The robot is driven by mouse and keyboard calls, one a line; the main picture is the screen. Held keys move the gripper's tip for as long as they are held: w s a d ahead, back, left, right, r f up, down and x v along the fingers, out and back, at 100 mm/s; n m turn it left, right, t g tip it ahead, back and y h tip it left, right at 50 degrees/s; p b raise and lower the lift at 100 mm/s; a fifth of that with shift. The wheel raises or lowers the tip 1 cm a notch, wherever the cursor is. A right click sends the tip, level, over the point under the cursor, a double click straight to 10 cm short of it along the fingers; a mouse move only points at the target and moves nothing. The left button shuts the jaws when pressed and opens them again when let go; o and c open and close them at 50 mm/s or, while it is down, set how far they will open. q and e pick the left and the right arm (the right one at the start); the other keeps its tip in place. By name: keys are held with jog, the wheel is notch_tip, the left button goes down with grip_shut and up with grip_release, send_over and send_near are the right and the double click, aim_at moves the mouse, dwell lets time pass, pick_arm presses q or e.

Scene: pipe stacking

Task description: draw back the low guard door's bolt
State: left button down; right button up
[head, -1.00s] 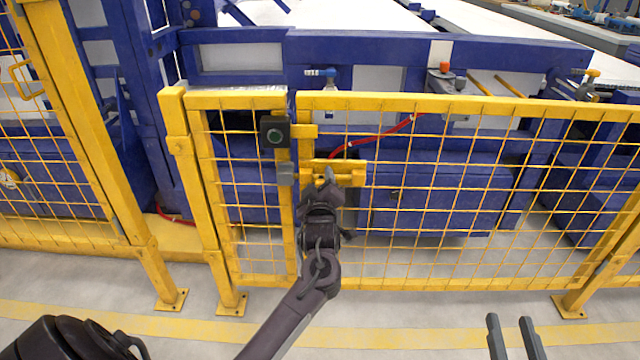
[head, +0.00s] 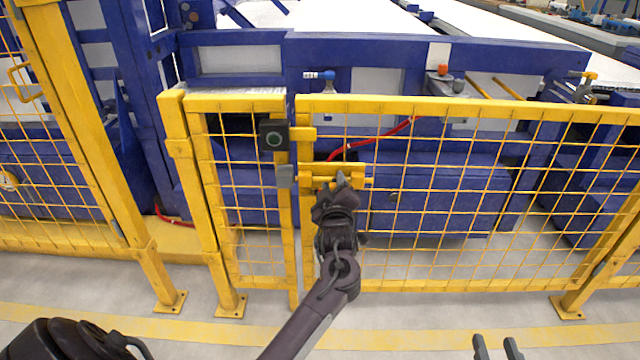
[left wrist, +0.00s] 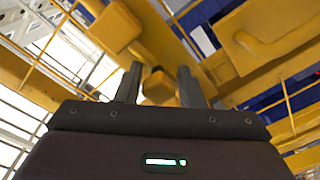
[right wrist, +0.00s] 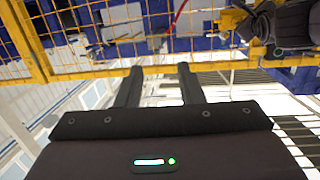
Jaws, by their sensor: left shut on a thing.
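The low guard door (head: 440,200) is a yellow mesh panel on the right of the narrow fixed panel. Its yellow bolt (head: 318,182) lies level at the door's left edge, with a grey block (head: 285,176) on the post to its left. My left gripper (head: 343,181) is at the bolt's right part and partly hides it. In the left wrist view, the yellow bolt knob (left wrist: 159,86) sits between the fingers, which are shut on it. My right gripper (head: 498,347) is low in front of the door, open and empty; its parted fingers show in the right wrist view (right wrist: 158,88).
A black box with a round lamp (head: 274,140) is on the post above the bolt. Yellow posts and mesh (head: 75,190) stand at left. Blue machinery (head: 440,185) and a red cable (head: 375,138) are behind the door. The floor before the fence is clear.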

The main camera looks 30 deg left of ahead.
pick_arm(q)
jog(key=shift+w+d+r, duration=0.1)
jog(key=shift+w+d, duration=0.25)
jog(key=shift+d, duration=0.2)
jog(key=shift+w+d+r, duration=0.1)
jog(key=shift+w+d, duration=0.2)
jog(key=shift+d, duration=0.2)
pick_arm(e)
jog(key=shift+s+a+f, duration=0.1)
jog(key=shift+s+f, duration=0.1)
jog(key=shift+f, duration=0.4)
pick_arm(q)
jog(key=c, duration=1.3)
grip_release()
jog(key=shift+d, duration=0.1)
jog(key=shift+o, duration=0.7)
jog(key=shift+w+d+f, duration=0.1)
jog(key=shift+d, duration=0.05)
pick_arm(e)
jog(key=shift+d, duration=0.2)
